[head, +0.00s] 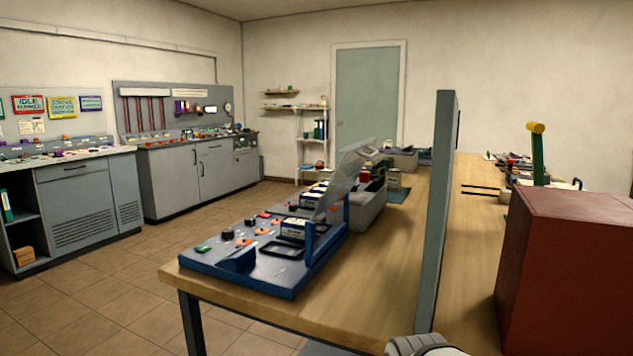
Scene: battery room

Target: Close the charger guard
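The charger guard looks to be the clear, tilted panel (345,178) above the blue charger board (225,278). It stands raised at a steep slant, its lower edge near the board's right side beside a blue upright post (309,243). Under and beside it, a white-and-dark battery-like block (293,228) sits on the board. The board also carries orange and black knobs, a green button (203,249) and a blue wedge-shaped block (238,259). My gripper is not in view. A pale rounded piece at the bottom edge seems to be part of my arm.
The board lies on a wooden table (375,262). A grey upright panel (443,215) rises across the table, and a dark red box (570,265) stands to its right. A grey bin (366,210) sits behind the guard. Tiled floor (110,290) is open to the left.

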